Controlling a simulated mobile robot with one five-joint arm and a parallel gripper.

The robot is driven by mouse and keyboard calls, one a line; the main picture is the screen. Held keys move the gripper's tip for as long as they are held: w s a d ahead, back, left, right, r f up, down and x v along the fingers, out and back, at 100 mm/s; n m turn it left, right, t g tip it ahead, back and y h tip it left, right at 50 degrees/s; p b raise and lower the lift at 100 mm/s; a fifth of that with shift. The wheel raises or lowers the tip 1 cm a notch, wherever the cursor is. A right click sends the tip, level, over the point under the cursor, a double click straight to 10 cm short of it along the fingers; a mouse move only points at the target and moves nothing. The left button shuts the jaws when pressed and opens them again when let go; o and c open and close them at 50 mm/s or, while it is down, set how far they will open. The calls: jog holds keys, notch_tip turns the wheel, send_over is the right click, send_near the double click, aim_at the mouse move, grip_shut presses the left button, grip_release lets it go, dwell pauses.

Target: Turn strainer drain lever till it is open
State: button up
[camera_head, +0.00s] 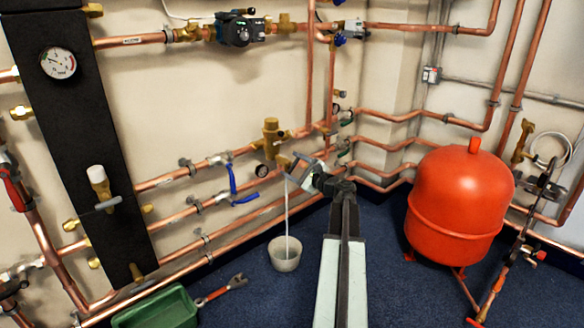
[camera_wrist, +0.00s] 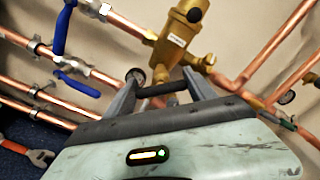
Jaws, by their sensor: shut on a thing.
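A brass strainer body (camera_head: 271,137) sits on the copper pipework at the wall in the head view. It also shows at the top of the wrist view (camera_wrist: 183,32). My gripper (camera_head: 297,170) is in front of and just below it. In the wrist view my gripper (camera_wrist: 160,88) has its two grey fingers either side of a dark bar, which looks like the drain lever (camera_wrist: 163,89), and is shut on it. The lever's exact angle is hard to tell. A thin pale stream or tube (camera_head: 287,215) runs down from beside my gripper into a bucket (camera_head: 285,255).
Two blue lever handles (camera_head: 232,180) are left of the strainer. A red expansion vessel (camera_head: 462,200) stands at right.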

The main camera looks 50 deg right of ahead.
jog(key=n, duration=0.4)
jog(key=shift+w+a+n, duration=0.15)
jog(key=shift+w+n, duration=0.1)
jog(key=shift+n, duration=0.15)
dwell(0.4)
jog(key=o, duration=1.4)
jog(key=shift+s, duration=0.1)
jog(key=shift+f, duration=0.1)
jog(key=s, duration=0.7)
jog(key=shift+s+a, duration=0.25)
jog(key=shift+s, duration=0.1)
